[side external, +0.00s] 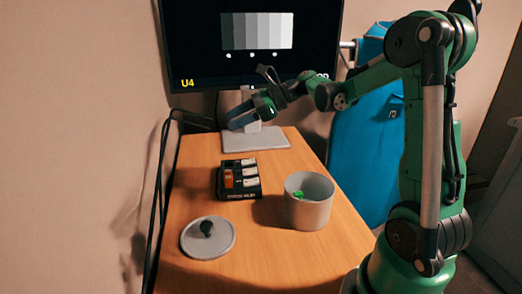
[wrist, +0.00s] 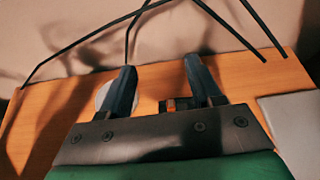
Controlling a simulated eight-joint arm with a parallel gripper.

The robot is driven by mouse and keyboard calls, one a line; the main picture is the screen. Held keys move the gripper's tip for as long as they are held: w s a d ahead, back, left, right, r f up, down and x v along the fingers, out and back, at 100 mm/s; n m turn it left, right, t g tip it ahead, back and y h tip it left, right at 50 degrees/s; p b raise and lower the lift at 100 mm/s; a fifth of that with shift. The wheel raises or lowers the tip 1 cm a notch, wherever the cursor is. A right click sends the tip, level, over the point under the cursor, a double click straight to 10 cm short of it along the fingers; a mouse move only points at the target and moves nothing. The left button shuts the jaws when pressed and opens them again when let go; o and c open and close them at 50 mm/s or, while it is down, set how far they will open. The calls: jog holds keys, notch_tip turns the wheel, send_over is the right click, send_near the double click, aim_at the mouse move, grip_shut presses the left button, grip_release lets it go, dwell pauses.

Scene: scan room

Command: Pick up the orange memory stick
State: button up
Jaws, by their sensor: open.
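The orange memory stick (side external: 229,179) sits in the left part of a small black holder (side external: 240,195) on the wooden table. Several whitish pieces lie in the same holder. My gripper (side external: 234,123) is in the air near the monitor stand, behind and above the holder, and apart from it. In the wrist view my gripper (wrist: 160,68) has its two dark fingers spread, with nothing held between them. A small orange patch, which looks like the memory stick (wrist: 170,105), shows beyond the gripper body, partly hidden by it.
A grey pot (side external: 309,209) with a green thing inside (side external: 298,195) stands right of the holder. A grey lid with a dark knob (side external: 207,238) lies at the front left. The monitor (side external: 255,45) stands on a grey base (side external: 256,140) behind. Dark cables (side external: 160,190) hang along the left edge.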

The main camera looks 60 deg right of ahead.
jog(key=m, duration=0.1)
send_near(222, 185)
jog(key=w+a, duration=0.2)
jog(key=w, duration=0.1)
jog(key=shift+a+r, duration=0.3)
jog(key=shift+a, duration=0.1)
jog(key=shift+w+a+f, duration=0.1)
jog(key=shift+a+f, duration=0.1)
jog(key=shift+f, duration=0.05)
jog(key=x, duration=0.5)
jog(key=shift+r, duration=0.15)
grip_shut()
